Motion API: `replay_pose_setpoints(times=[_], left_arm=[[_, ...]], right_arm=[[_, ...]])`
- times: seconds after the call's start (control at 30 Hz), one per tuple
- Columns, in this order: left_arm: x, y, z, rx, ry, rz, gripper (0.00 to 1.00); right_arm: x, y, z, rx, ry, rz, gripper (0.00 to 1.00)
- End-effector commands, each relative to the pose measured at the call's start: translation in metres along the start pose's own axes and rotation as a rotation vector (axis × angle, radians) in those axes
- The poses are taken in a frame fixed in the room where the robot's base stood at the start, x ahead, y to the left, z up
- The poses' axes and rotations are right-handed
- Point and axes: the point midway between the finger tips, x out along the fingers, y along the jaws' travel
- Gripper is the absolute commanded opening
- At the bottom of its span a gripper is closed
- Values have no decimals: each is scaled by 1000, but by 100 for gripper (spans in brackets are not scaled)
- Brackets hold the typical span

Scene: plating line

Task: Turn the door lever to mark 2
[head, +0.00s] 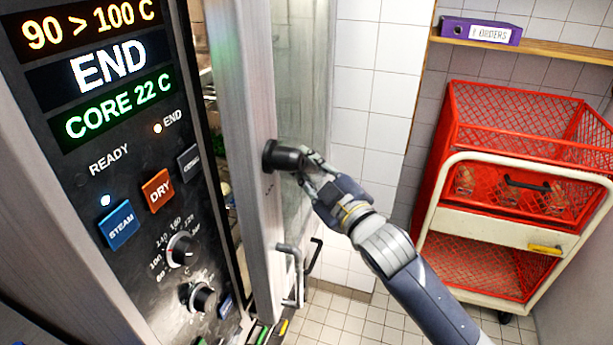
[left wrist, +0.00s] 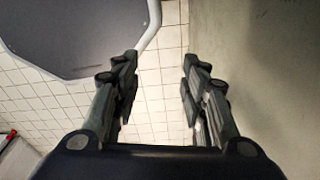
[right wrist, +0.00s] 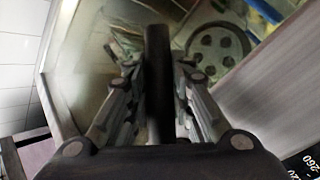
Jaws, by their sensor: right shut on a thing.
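The black door lever (head: 270,156) sits on the grey frame of the oven door (head: 246,120). In the right wrist view the dark lever (right wrist: 158,85) runs between both fingers. Small marks on the frame below the lever are too small to read. The door stands ajar, with a gap beside the control panel. My left gripper (left wrist: 160,88) is open and empty above the tiled floor; it is outside the head view.
The control panel (head: 85,180) with lit displays, buttons and knobs fills the left. A bent metal handle (head: 293,275) is low by the door. A cart (head: 490,205) with red crates (head: 530,135) stands at right under a shelf (head: 540,45) holding a purple binder (head: 481,31).

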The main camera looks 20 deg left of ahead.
Motion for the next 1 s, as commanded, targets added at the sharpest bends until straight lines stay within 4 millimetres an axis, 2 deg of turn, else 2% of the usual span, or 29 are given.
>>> replay_pose_setpoints(times=[0.03, 0.27, 0.5, 0.8, 1.0], left_arm=[[14, 0, 1, 0, 0, 0, 40], [51, 1, 5, 1, -1, 0, 40], [85, 1, 9, 2, -2, 0, 40], [114, 2, 11, 2, -2, 0, 40], [122, 2, 12, 2, -1, 0, 40]], right_arm=[[2, -1, 4, -29, 20, 16, 0], [9, 13, -2, -167, 126, 93, 0], [11, 26, -17, -313, 239, 175, 0], [12, 39, -32, -445, 340, 250, 0], [12, 44, -38, -492, 375, 275, 0]])
